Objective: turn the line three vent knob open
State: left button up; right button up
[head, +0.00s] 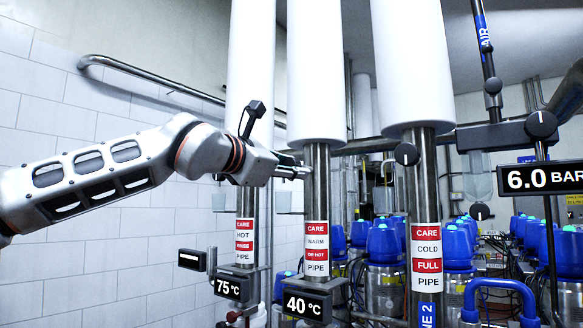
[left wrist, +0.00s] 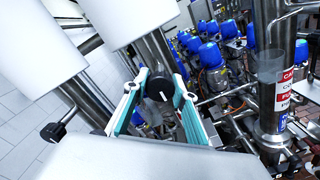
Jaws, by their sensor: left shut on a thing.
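My left gripper (head: 296,172) reaches in from the left to the middle steel pipe, the warm one. In the left wrist view its teal-edged fingers (left wrist: 160,92) are closed on both sides of a round black knob (left wrist: 161,84) with a white pointer mark. No line three label is readable, so I cannot tell from lettering which knob this is. Another black knob (head: 406,153) with an upright white mark sits on the cold pipe. My right gripper is not in view.
White-sleeved pipes (head: 413,65) stand close around the gripper. Temperature displays (head: 307,304) hang low, and a 6.0 bar display (head: 540,178) is at right. A black knob (head: 541,124) is above it. Blue-topped valves (head: 384,243) fill the background. Tiled wall lies left.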

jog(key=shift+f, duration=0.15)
